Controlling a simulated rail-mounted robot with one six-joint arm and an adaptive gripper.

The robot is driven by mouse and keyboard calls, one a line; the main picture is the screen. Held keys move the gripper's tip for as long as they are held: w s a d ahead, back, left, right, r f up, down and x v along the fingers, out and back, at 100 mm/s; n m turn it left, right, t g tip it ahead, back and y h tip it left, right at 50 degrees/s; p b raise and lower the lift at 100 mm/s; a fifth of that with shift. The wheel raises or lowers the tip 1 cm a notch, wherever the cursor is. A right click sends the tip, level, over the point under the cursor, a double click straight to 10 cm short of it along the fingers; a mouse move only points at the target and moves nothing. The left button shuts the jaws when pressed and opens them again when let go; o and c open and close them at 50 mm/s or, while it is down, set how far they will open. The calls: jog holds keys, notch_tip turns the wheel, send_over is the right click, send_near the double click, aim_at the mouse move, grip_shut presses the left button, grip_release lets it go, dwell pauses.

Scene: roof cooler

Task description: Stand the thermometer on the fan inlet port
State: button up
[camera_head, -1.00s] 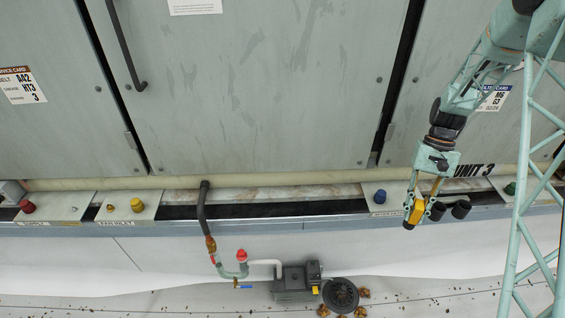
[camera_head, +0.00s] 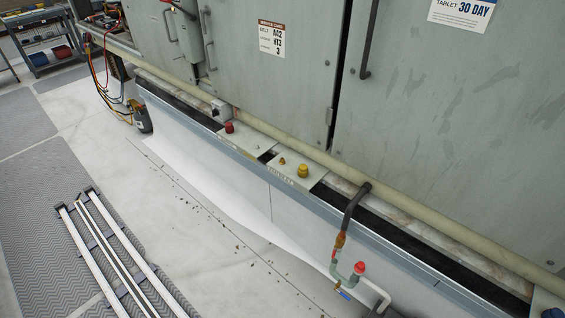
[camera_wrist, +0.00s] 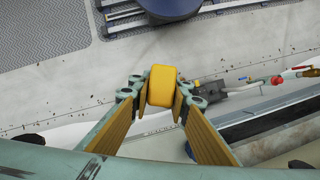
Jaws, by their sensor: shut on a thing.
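My gripper (camera_wrist: 160,98) shows only in the wrist view. It is shut on a yellow block-shaped body, which I take to be the thermometer (camera_wrist: 162,80). The rest of the thermometer is hidden, and the floor shows far beyond it. In the head view, the fan inlet plate (camera_head: 290,180) sits on the ledge of the cabinet row. It carries a yellow cap (camera_head: 303,170) and a small brass fitting (camera_head: 281,161). I cannot tell which of these is the port. My gripper is outside the head view.
A similar plate with a red cap (camera_head: 229,128) lies left of the fan inlet plate. A pale pipe (camera_head: 280,133) runs behind both. A black hose (camera_head: 354,203) leads down to a valve with a red knob (camera_head: 360,267). Metal rails (camera_head: 115,255) lie on the floor mat at left.

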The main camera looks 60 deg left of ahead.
dwell(0.3)
jog(key=w+x, duration=0.1)
jog(key=x, duration=1.3)
jog(key=shift+w+f, duration=0.25)
jog(key=shift+f, duration=0.2)
jog(key=shift+a, duration=0.15)
